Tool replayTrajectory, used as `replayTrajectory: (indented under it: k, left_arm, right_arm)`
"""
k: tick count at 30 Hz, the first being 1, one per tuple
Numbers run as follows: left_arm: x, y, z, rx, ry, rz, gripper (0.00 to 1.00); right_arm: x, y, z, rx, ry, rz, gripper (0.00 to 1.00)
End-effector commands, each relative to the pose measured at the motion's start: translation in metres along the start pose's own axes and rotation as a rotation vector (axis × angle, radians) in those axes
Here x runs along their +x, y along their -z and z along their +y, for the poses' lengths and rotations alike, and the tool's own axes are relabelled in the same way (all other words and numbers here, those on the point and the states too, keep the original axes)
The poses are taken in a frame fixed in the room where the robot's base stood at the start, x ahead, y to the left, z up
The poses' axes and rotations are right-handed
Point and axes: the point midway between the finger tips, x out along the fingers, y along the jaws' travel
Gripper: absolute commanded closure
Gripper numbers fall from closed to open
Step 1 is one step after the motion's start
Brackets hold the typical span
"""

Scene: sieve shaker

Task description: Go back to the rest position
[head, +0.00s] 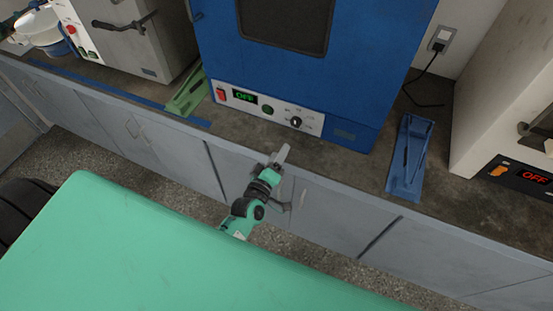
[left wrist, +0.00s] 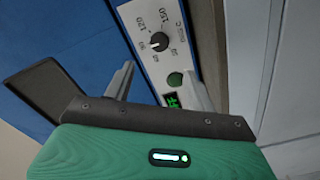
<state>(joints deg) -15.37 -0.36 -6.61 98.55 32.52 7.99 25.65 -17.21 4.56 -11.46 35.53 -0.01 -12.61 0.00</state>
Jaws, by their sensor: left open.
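My left gripper (head: 283,154) reaches out in front of the counter's front edge, below the blue oven (head: 300,65). In the left wrist view its two fingers (left wrist: 160,85) stand apart with nothing between them. Behind them in that view is the oven's control panel (left wrist: 155,35), with a dial, a green button and a green display. In the head view the display reads OFF. My right gripper is not in view.
The counter (head: 345,160) carries a green tool (head: 188,93) left of the oven and a blue tool (head: 410,157) right of it. A grey machine (head: 135,35) stands at left, a white one (head: 505,95) at right. Grey cabinets (head: 320,210) front the counter.

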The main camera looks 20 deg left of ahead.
Motion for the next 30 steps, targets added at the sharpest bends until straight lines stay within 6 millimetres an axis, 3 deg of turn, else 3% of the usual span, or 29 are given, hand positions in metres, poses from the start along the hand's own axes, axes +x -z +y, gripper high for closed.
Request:
replayTrajectory:
  k: [22,26,30]
  left_arm:
    - [-0.008,-0.003,-0.004,0.008,0.007,-0.008,0.44]
    - [-0.015,-0.027,-0.037,0.073,0.065,-0.072,0.44]
    - [-0.042,-0.079,-0.111,0.222,0.189,-0.226,0.44]
  right_arm:
    - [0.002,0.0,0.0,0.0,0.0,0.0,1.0]
    - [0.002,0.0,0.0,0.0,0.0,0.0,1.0]
    - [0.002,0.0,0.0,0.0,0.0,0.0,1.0]
